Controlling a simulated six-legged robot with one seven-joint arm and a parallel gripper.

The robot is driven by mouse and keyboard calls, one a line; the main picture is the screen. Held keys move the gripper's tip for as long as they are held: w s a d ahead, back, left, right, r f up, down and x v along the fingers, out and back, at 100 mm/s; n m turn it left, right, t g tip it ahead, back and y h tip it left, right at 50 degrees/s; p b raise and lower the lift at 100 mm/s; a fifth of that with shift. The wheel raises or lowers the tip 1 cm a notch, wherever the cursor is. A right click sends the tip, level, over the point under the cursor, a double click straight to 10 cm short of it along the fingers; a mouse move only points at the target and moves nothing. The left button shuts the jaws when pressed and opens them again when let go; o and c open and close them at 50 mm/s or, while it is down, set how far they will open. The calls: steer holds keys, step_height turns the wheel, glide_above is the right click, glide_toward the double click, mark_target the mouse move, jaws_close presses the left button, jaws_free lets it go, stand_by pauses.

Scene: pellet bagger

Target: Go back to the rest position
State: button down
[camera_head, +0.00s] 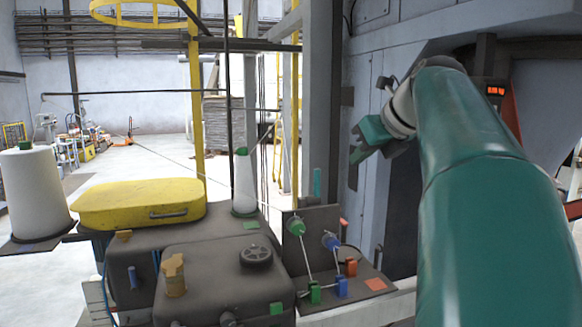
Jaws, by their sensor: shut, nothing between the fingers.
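My gripper (361,147) is at the end of my raised green arm, in the right half of the head view. It hangs in the air in front of the grey machine wall, above and to the right of the small panel with coloured knobs. Its fingers are shut and nothing shows between them. The gripper touches nothing that I can see. My large green arm link hides much of the right side of the view.
A dark sewing-type unit (205,275) with a yellow cover (140,203) stands low at the left. A white cone (243,185) and a larger white spool (38,190) stand beside it. The knob panel (322,250) is below my gripper. A grey post (320,100) rises left of it.

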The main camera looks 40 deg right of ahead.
steer(key=shift+w, duration=0.1)
steer(key=s+a+f+n+g+y, duration=0.1)
steer(key=a+f+n, duration=0.7)
steer(key=a+n, duration=0.2)
steer(key=s+a+f+n+g+y, duration=0.1)
steer(key=a+f+n+g, duration=0.1)
steer(key=a+f+n, duration=0.8)
steer(key=s+a+f+n, duration=0.4)
steer(key=a+f+n, duration=0.2)
steer(key=f+n, duration=0.1)
steer(key=s+a+f+n+g+h, duration=0.1)
steer(key=s+a+f+n, duration=0.3)
steer(key=n, duration=0.6)
step_height(320, 180, down, 4)
steer(key=shift+s+a+r, duration=0.1)
steer(key=shift+s+a, duration=0.2)
steer(key=shift+a, duration=0.95)
steer(key=c, duration=2.2)
jaws_free()
